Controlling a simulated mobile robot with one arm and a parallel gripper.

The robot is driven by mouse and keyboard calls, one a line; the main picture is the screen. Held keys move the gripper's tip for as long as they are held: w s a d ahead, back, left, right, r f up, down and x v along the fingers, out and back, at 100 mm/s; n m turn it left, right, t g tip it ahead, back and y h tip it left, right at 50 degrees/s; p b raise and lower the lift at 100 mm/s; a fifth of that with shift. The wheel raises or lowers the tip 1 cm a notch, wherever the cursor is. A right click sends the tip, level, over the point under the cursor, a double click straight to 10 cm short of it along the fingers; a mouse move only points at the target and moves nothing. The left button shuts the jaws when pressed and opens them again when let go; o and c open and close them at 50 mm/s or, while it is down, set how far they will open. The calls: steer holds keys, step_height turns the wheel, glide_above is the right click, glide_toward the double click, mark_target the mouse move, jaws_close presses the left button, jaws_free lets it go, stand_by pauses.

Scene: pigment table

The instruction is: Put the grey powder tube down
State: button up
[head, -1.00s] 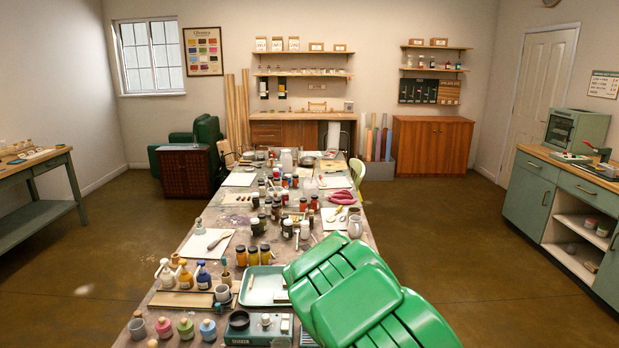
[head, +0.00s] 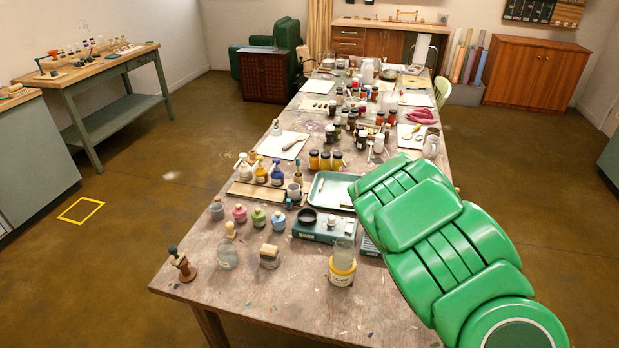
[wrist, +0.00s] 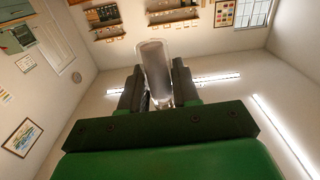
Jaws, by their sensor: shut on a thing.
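The grey powder tube (wrist: 154,62) shows in the wrist view as a clear tube with grey contents, held between the dark fingers of my gripper (wrist: 158,84). The gripper is shut on it. Behind the tube the wrist view shows the wall and ceiling, with no surface touching it.
At the near end stand a yellow-banded jar (head: 342,268), a glass jar with a brush (head: 228,256), a small block (head: 269,257) and a brown stand (head: 181,264). A scale (head: 322,232) and a green tray (head: 328,192) lie behind. A yellow square (head: 81,210) marks the floor at left.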

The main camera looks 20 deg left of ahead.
steer(key=s+a+r+n+y, duration=0.1)
steer(key=s+a+r, duration=0.1)
steer(key=a, duration=0.6)
steer(key=s+a+r+n+y, duration=0.1)
steer(key=s+a+r+y, duration=0.15)
steer(key=a, duration=0.65)
steer(key=s+a+r+n, duration=0.1)
steer(key=s+a+r, duration=0.15)
steer(key=a, duration=0.55)
steer(key=s+a+f, duration=0.4)
steer(key=s+a, duration=0.3)
steer(key=s, duration=0.1)
steer(key=s+a+f+y, duration=0.1)
steer(key=s+a+f, duration=0.3)
steer(key=s+a, duration=0.3)
steer(key=s+a+f+g+y, duration=0.1)
steer(key=s+a+f, duration=0.4)
steer(key=s, duration=0.5)
steer(key=shift+a+n, duration=0.4)
steer(key=shift+a, duration=0.65)
steer(key=shift+f, duration=4.75)
steer(key=shift+f, duration=0.25)
